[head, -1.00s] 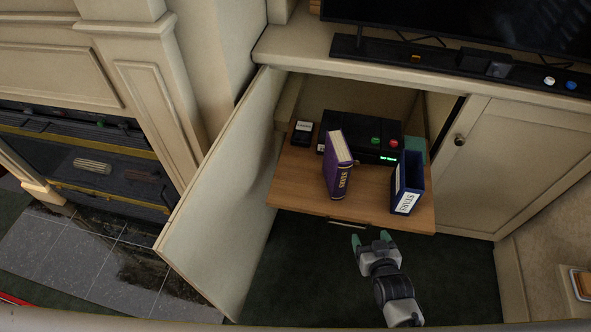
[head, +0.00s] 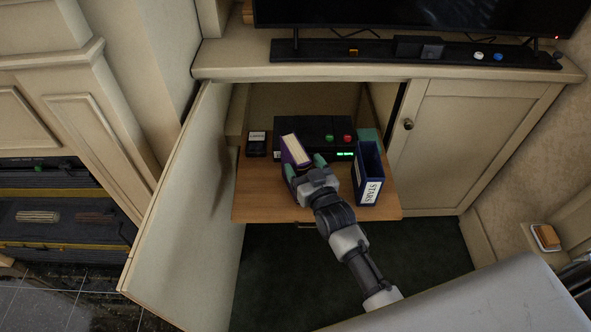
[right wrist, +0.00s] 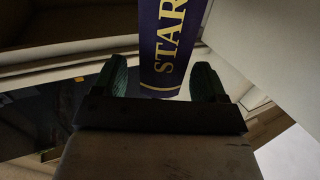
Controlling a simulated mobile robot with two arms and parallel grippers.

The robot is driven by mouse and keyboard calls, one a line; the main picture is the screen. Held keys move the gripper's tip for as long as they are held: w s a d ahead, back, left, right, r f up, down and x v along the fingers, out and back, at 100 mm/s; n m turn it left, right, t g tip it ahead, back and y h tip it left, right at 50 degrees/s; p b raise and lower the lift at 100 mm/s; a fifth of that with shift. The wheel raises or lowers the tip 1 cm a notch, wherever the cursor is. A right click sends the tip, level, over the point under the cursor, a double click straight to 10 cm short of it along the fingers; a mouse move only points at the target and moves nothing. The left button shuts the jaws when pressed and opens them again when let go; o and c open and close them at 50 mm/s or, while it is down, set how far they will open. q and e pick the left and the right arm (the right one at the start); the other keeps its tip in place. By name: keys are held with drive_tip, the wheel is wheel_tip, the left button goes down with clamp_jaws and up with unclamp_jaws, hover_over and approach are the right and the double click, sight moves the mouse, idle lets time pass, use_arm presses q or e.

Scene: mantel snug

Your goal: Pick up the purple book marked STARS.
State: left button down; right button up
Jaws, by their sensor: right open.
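The purple book marked STARS (head: 295,151) stands upright on the wooden pull-out shelf (head: 262,205) in the open cabinet. Its pale page edges show on top in the head view, and my gripper hides much of its spine. In the right wrist view its purple spine (right wrist: 168,45) with yellow lettering appears between and beyond my fingers. My right gripper (head: 304,163) is open, with one green finger toward each side of the book. I cannot tell whether the fingers touch it. My left gripper is not in view.
A blue binder labelled STARS (head: 367,175) stands just right of my right gripper. A black box with coloured buttons (head: 310,126) lies behind the book. A small dark device (head: 256,143) is at back left. The open cabinet door (head: 185,200) bounds the left side.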

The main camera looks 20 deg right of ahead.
drive_tip(key=w, duration=0.2)
drive_tip(key=shift+w+a+f, duration=0.1)
drive_tip(key=shift+w+a, duration=0.1)
drive_tip(key=shift+w, duration=0.2)
clamp_jaws()
